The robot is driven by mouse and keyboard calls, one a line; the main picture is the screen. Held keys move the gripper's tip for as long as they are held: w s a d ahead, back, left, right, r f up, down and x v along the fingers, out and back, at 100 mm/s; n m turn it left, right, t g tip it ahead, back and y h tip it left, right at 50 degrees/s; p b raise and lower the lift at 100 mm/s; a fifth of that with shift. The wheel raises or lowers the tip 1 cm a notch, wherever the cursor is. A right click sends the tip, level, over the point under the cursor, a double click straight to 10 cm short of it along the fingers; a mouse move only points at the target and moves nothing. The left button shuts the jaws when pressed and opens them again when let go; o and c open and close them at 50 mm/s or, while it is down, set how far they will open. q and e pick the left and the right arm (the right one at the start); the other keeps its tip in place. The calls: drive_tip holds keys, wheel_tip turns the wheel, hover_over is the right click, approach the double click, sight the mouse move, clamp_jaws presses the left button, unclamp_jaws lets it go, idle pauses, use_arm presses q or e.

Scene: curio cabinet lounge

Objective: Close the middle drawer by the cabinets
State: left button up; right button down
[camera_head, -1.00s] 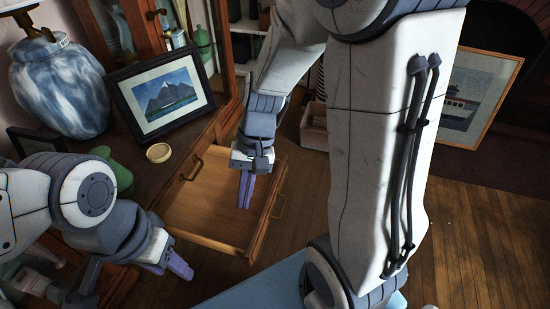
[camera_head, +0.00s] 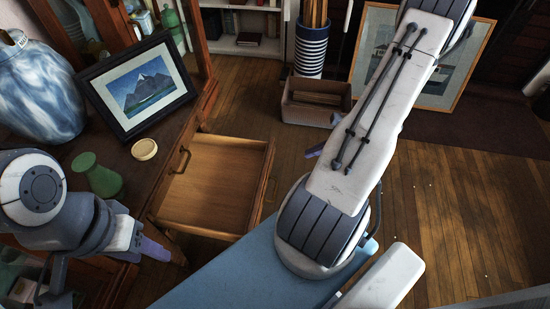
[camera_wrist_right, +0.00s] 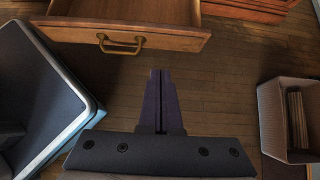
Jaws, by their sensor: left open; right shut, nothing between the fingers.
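The wooden drawer (camera_head: 212,188) is pulled well out of the dark wooden cabinet (camera_head: 165,200), and its inside looks empty. In the right wrist view its front panel (camera_wrist_right: 65,34) spans the top left, with a brass handle (camera_wrist_right: 120,43). My right gripper (camera_wrist_right: 160,75) is shut and empty, apart from the drawer and in front of its front side. In the head view only a purple finger part of it (camera_head: 315,152) shows beside my arm, right of the drawer. My left gripper (camera_head: 165,250) is open at the lower left, near the cabinet's front, apart from the drawer.
On the cabinet top stand a framed mountain picture (camera_head: 140,85), a blue-white vase (camera_head: 38,92), a green vessel (camera_head: 97,175) and a small round dish (camera_head: 144,149). A crate (camera_head: 312,101), striped bin (camera_head: 312,48) and framed picture (camera_head: 440,55) stand behind. Wooden floor is clear right of the drawer.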

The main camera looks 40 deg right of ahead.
sight(269, 163)
drive_tip(key=shift+w+a+r+b+x, duration=0.25)
drive_tip(key=shift+b+x, duration=0.55)
drive_tip(key=shift+x, duration=1.2)
drive_tip(key=shift+w+a+r+b+x, duration=0.15)
drive_tip(key=shift+w+r+b+x, duration=0.45)
drive_tip(key=shift+x, duration=1.4)
drive_tip(key=shift+s+a+r+b+x, duration=0.15)
drive_tip(key=shift+b+x, duration=0.85)
drive_tip(key=shift+x, duration=1)
